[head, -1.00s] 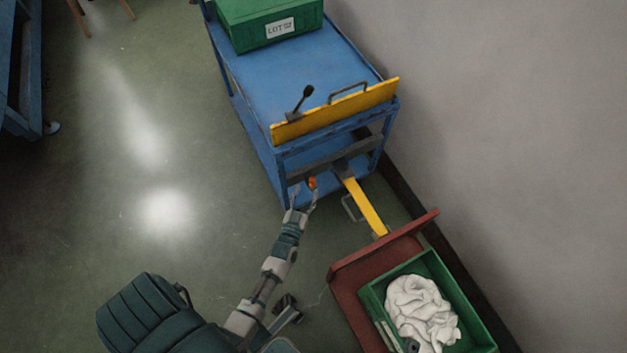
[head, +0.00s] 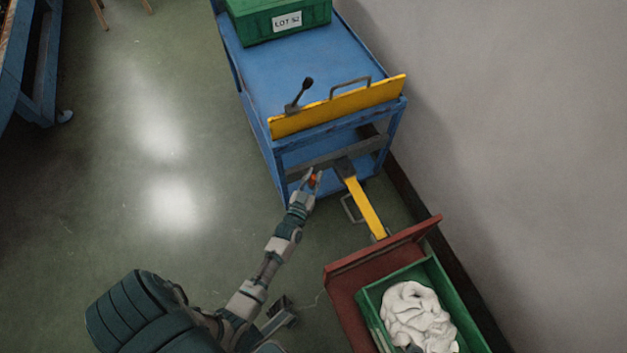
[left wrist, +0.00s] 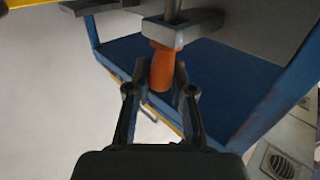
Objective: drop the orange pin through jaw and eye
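The orange pin (head: 315,180) stands at the front beam of the blue cart, left of the yellow bar. In the left wrist view the pin's orange grip (left wrist: 162,70) sits just below a grey bracket (left wrist: 183,36), with a metal rod above it. My left gripper (head: 312,177) is open, with one finger on each side of the orange grip; finger contact is hard to tell. The yellow drawbar (head: 366,209) ends at a dark jaw (head: 344,168) on the cart's beam. The eye is too small to make out.
The blue cart (head: 293,65) carries a green LOT box (head: 282,20) and a yellow panel with a lever. A red cart (head: 345,284) holds a green crate (head: 447,294) of white cloth.

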